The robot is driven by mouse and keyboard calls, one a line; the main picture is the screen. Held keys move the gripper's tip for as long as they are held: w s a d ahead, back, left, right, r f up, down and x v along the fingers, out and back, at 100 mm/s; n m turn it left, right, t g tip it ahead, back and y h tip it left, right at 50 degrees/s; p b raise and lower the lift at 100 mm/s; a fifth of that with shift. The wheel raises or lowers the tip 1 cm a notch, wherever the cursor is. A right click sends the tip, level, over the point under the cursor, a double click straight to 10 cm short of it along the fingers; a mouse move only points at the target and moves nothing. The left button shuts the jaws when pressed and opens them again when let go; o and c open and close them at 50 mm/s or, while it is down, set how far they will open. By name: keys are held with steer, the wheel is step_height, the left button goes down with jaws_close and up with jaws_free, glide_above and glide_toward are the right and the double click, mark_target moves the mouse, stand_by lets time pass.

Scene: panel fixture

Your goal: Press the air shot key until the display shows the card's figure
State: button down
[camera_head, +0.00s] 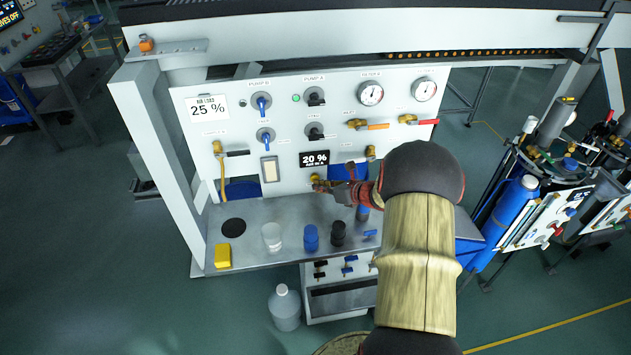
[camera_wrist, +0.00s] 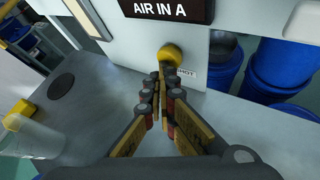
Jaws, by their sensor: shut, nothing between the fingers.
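The card (camera_head: 208,107) at the panel's upper left reads 25 %. The black display (camera_head: 314,159) at the panel's lower middle reads 20 % above smaller text, and its lower edge shows "AIR IN A" in the wrist view (camera_wrist: 170,8). The air shot key is a round yellow knob (camera_wrist: 171,53) below the display, with a small label beside it ending in "HOT". My gripper (camera_wrist: 163,78) is shut and empty, its fingertips right in front of the key's lower part. I cannot tell whether they touch it. In the head view my gripper (camera_head: 324,186) partly hides the key.
The steel bench (camera_head: 262,247) below the panel carries a clear cup (camera_head: 271,237), a blue container (camera_head: 311,238), a black one (camera_head: 338,233) and a yellow block (camera_head: 222,256). Valves and gauges (camera_head: 370,93) fill the panel's right side. Blue drums (camera_wrist: 278,68) stand behind the panel.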

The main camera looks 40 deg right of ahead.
steer(key=shift+s+a, duration=0.45)
steer(key=shift+s, duration=0.3)
steer(key=shift+s+a+b, duration=0.1)
steer(key=shift+s+a, duration=0.35)
steer(key=shift+s, duration=0.25)
steer(key=shift+s+a+b, duration=0.15)
steer(key=shift+s+a, duration=0.25)
steer(key=shift+s, duration=0.35)
steer(key=shift+s+a+b, duration=0.1)
steer(key=shift+s+a, duration=0.35)
steer(key=shift+s, duration=0.25)
